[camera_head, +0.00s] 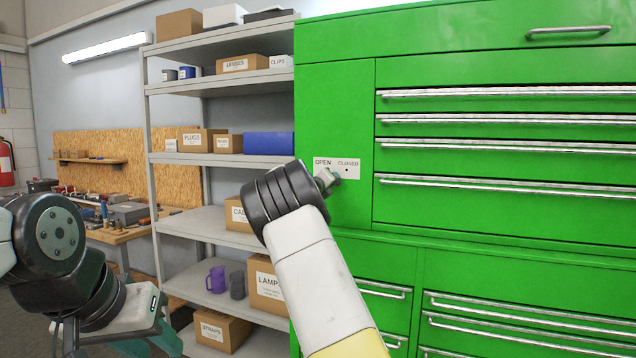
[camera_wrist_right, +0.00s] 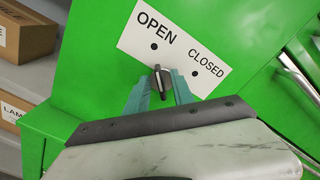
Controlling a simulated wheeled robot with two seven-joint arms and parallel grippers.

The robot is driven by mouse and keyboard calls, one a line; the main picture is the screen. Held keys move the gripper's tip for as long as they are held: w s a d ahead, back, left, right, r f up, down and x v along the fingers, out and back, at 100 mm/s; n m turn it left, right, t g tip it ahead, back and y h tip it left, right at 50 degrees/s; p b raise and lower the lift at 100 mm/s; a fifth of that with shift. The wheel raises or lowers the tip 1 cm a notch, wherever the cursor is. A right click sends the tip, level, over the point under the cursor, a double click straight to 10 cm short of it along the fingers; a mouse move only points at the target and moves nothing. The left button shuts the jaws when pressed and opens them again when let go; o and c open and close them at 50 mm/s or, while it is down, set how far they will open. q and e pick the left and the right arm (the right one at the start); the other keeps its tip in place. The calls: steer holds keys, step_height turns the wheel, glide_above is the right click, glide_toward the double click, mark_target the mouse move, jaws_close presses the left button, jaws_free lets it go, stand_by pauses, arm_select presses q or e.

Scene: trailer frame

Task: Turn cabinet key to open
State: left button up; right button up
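The green cabinet (camera_head: 335,100) carries a white label plate (camera_wrist_right: 170,45) marked OPEN and CLOSED, with a dark dot under each word. The small dark key (camera_wrist_right: 161,82) stands at the plate's lower edge. Its flat bow lines up roughly with the OPEN dot in the right wrist view. My right gripper (camera_head: 330,179) is at the plate, and its teal fingers (camera_wrist_right: 160,90) are closed on both sides of the key. The lock behind the key is hidden. My left gripper (camera_head: 165,338) is low at the left, away from the cabinet; its fingertips are partly cut off.
A grey shelf (camera_head: 205,222) with labelled boxes stands left of the cabinet. Drawers with metal handles (camera_head: 500,145) fill the cabinet right of the plate. A workbench (camera_head: 125,232) with tools is behind my left arm.

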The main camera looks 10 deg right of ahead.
steer(key=v, duration=0.7)
steer(key=shift+s+a, duration=0.2)
steer(key=shift+s, duration=0.15)
steer(key=shift+d, duration=0.1)
